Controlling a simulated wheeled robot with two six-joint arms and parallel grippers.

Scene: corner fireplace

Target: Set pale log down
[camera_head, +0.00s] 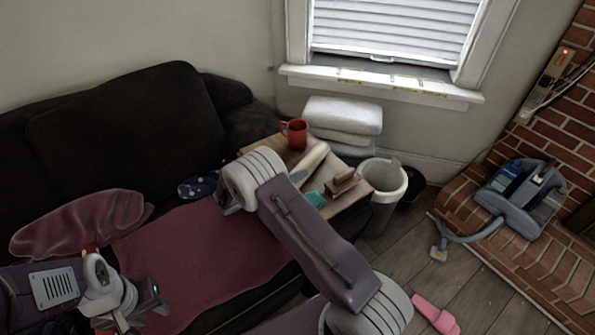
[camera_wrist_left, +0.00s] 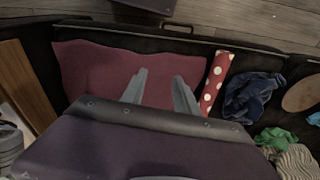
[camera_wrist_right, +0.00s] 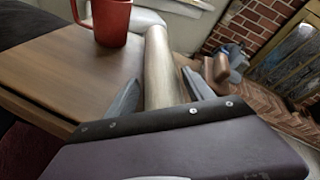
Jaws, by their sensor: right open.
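The pale log (camera_wrist_right: 160,70) lies between the spread fingers of my right gripper (camera_wrist_right: 160,78) in the right wrist view, along the edge of the wooden side table (camera_wrist_right: 50,70). The fingers stand apart on either side of it. In the head view the log (camera_head: 313,160) shows partly on the table, and my right arm hides the gripper. The log's near end is hidden by the gripper body. My left gripper (camera_wrist_left: 160,76) is open and empty above the dark red blanket on the sofa.
A red mug (camera_head: 294,134) stands on the table near the log. A brown wood block (camera_head: 345,181) and a teal item (camera_head: 316,199) lie there too. A white bin (camera_head: 385,195) stands right of the table. Pink slippers (camera_head: 435,314) lie on the floor.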

